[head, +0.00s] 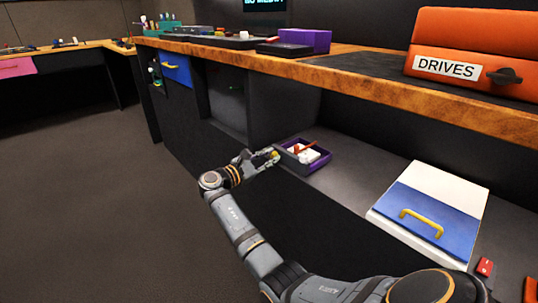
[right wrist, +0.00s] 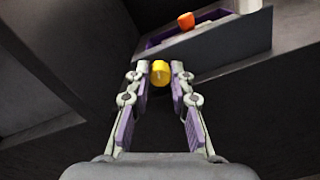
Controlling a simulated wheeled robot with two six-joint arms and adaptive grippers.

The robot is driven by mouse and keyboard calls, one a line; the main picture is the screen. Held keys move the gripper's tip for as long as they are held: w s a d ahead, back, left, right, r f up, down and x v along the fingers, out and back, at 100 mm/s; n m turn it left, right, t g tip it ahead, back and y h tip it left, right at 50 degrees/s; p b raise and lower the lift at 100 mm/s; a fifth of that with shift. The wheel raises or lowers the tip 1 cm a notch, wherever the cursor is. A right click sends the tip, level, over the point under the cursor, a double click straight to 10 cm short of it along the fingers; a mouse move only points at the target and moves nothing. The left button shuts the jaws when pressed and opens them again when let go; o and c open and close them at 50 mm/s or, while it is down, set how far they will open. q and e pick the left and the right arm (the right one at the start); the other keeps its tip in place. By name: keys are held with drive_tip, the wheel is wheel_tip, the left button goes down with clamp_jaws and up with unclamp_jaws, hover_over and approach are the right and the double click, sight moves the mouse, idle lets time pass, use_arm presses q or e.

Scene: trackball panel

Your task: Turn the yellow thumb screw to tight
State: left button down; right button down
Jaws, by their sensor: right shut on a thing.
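The yellow thumb screw (right wrist: 160,73) sits between the two fingertips of my right gripper (right wrist: 160,80) in the right wrist view. The gripper is shut on it, one finger on each side. In the head view my right gripper (head: 262,158) is at the end of my outstretched arm, beside the left side of a small dark tray, with a bit of the yellow thumb screw (head: 274,155) showing at its tips. No tightness marking on the screw is legible. My left gripper is not in view.
The small tray (head: 323,160) with a purple inner edge holds white and red-orange items, on a lower shelf under a wooden-edged bench (head: 370,84). A blue and white box (head: 434,213) with a yellow handle stands at the right. The floor at left is clear.

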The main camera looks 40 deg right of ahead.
drive_tip(key=shift+m+p, duration=0.55)
drive_tip(key=shift+m, duration=1.75)
drive_tip(key=shift+f, duration=0.1)
drive_tip(key=c, duration=1.2)
unclamp_jaws()
drive_tip(key=shift+s, duration=0.1)
drive_tip(key=shift+o, duration=0.2)
drive_tip(key=shift+a, duration=0.1)
drive_tip(key=a, duration=0.8)
drive_tip(key=shift+s, duration=0.3)
drive_tip(key=shift+d, duration=0.1)
